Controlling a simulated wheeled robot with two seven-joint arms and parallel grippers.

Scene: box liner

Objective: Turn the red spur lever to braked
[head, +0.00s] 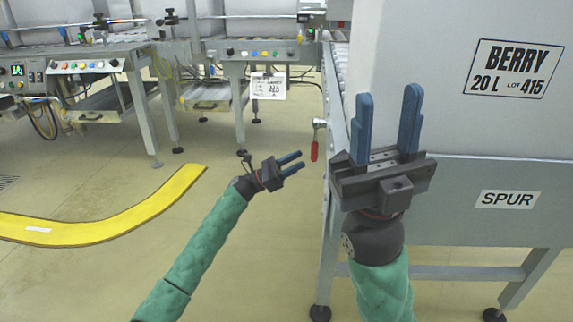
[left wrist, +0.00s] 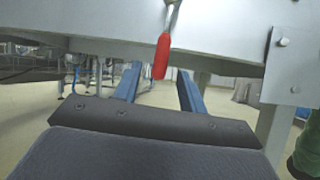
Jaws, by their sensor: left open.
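The red spur lever (head: 315,149) hangs straight down from its metal pivot at the end of the spur conveyor's side in the head view. In the left wrist view the red lever (left wrist: 161,57) hangs from the rail, seen between my two blue fingers. My left gripper (head: 290,161) is open and empty, left of and slightly below the lever in the head view, apart from it. My right gripper (head: 388,125) is open and empty, upright in front of the spur conveyor, right of the lever.
The spur conveyor's grey side panel (head: 450,190) with a SPUR label (head: 507,199) fills the right, under a large BERRY container (head: 480,110). A yellow floor strip (head: 120,222) curves at the left. Control tables (head: 75,66) stand behind.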

